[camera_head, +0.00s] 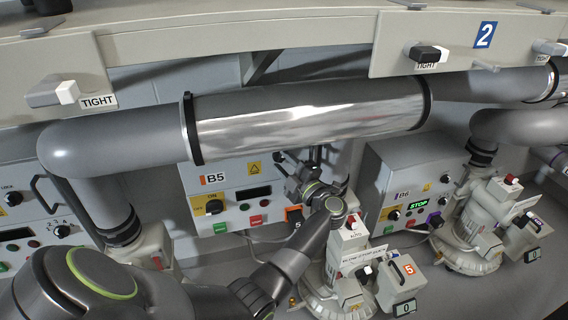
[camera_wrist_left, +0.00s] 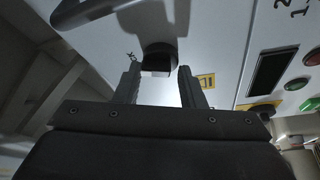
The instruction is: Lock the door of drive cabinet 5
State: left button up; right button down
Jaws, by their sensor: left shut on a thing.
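Drive cabinet 5 is the pale box marked B5 (camera_head: 204,207) under the big pipe. My left gripper (camera_head: 292,166) is at the right part of its front. In the left wrist view, my left gripper (camera_wrist_left: 158,84) has its two fingers on either side of a dark door knob (camera_wrist_left: 158,55) with a pale end, and is shut on it. A small dark symbol is left of the knob, and a yellow label (camera_wrist_left: 206,80) with a mark is to its right. In the head view the gripper and wrist hide the knob.
A dark bar handle (camera_wrist_left: 95,10) is above left of the knob in the wrist view. The large pipe (camera_head: 310,110) runs above the cabinet. Blower 5 (camera_head: 345,250) stands close to my wrist, and cabinet B6 (camera_head: 410,170) is to the right.

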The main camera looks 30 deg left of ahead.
pick_arm(q)
jog(key=n, duration=0.1)
jog(key=r+n+g+h, duration=0.1)
jog(key=n, duration=0.1)
jog(key=shift+w+d+r+n, duration=0.1)
jog(key=shift+w+n, duration=0.1)
jog(key=shift+n, duration=0.1)
jog(key=shift+n+p, duration=0.3)
jog(key=shift+n, duration=0.2)
pick_arm(e)
jog(key=shift+s+d+f, duration=0.2)
jog(key=shift+d+f, duration=0.05)
jog(key=shift+f, duration=0.15)
jog(key=shift+s+d+f, duration=0.15)
jog(key=shift+d+f, duration=0.05)
jog(key=shift+f, duration=0.2)
jog(key=shift+w, duration=0.1)
pick_arm(q)
jog(key=o, duration=0.8)
pick_arm(e)
jog(key=shift+s+a+f, duration=0.1)
jog(key=shift+s+a, duration=0.2)
jog(key=shift+s, duration=0.05)
pick_arm(q)
jog(key=shift+s, duration=0.1)
jog(key=shift+f, duration=0.2)
